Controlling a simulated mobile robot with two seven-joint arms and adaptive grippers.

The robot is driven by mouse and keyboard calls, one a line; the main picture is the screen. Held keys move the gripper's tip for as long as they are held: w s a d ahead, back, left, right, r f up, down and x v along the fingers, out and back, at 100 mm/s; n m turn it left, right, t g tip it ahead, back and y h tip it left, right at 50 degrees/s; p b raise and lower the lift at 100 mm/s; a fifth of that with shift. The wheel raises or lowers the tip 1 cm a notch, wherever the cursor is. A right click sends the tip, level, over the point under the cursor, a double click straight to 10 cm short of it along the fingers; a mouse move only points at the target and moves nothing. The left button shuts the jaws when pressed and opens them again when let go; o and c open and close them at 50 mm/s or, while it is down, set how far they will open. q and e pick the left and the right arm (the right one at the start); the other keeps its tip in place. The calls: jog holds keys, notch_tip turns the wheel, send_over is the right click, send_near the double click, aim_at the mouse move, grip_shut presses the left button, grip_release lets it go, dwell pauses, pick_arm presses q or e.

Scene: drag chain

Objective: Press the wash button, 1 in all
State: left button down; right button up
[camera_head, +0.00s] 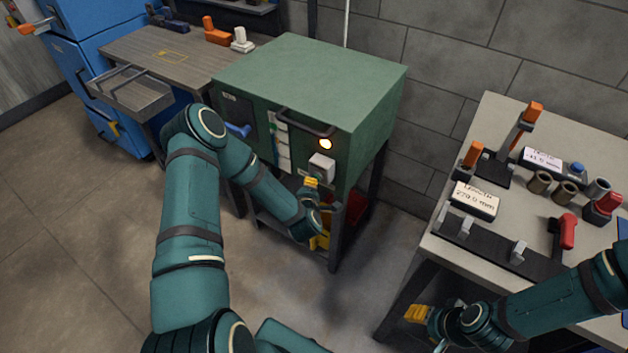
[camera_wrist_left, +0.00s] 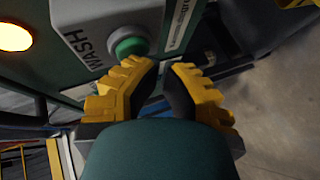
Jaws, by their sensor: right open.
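The wash button is a round green button (camera_wrist_left: 130,46) on a pale grey box (camera_wrist_left: 98,32) lettered WASH, seen in the left wrist view. In the head view the box (camera_head: 321,164) sits on the front of a green cabinet (camera_head: 310,80), below a lit lamp. My left gripper (camera_head: 312,184) is just below the box. In the left wrist view its yellow fingers (camera_wrist_left: 167,66) are close together with a narrow gap and nothing between them. One fingertip overlaps the button's lower edge; I cannot tell whether it touches. My right gripper (camera_head: 428,329) is open and empty beside the right table.
A glowing lamp (camera_head: 325,144) and a dark handle (camera_head: 304,121) are on the cabinet front near the box. A blue lever (camera_head: 238,130) is further left. The right table (camera_head: 500,110) holds holders, labelled blocks and cylinders. A wooden bench (camera_head: 150,50) with an open drawer stands left.

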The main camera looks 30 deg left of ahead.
pick_arm(q)
jog(key=shift+s, duration=0.1)
dwell(0.3)
jog(key=shift+s, duration=0.85)
jog(key=shift+a, duration=0.1)
jog(key=s, duration=0.5)
jog(key=shift+a, duration=0.15)
dwell(0.6)
jog(key=s+d+f+m+g+h, duration=0.1)
jog(key=s+d+m+g+h, duration=0.1)
jog(key=d+m+h, duration=0.45)
jog(key=s+d+f+m+g+h, duration=0.15)
jog(key=d+m, duration=0.25)
jog(key=d, duration=0.5)
jog(key=s+d+r+m+g+h, duration=0.2)
jog(key=s+d+m+g, duration=0.5)
jog(key=s, duration=0.4)
jog(key=shift+s+d+m, duration=0.2)
jog(key=shift+s+m, duration=0.2)
jog(key=shift+m, duration=0.25)
